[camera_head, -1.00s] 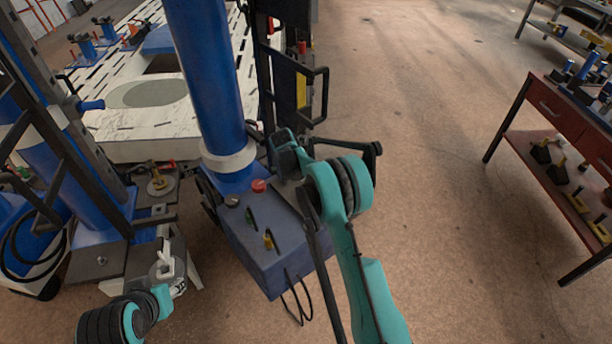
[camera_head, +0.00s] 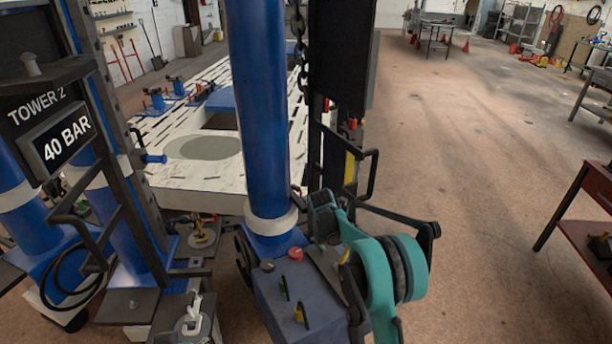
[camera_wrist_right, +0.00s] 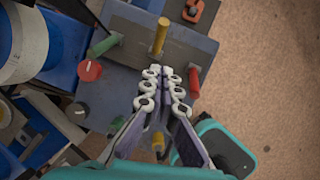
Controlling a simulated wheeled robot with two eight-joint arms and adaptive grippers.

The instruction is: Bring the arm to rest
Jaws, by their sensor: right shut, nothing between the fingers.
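My right arm (camera_head: 385,275), teal and black, reaches in from the bottom right beside the blue-grey control box (camera_head: 275,300) in the head view. In the right wrist view my right gripper (camera_wrist_right: 165,76) is shut and empty. Its fingertips show over the box's top, between a green lever (camera_wrist_right: 103,46), a yellow lever (camera_wrist_right: 160,36) and a red lever (camera_wrist_right: 195,84). I cannot tell how far above the box they are. A red knob (camera_wrist_right: 90,70) lies to their left. My left gripper is not in view.
A blue column (camera_head: 262,120) and a dark upright frame with black handles (camera_head: 368,175) stand close by my right arm. At left is a rig marked "40 BAR" (camera_head: 68,138). A red bench (camera_head: 590,205) stands at right. Open floor (camera_head: 470,150) lies between.

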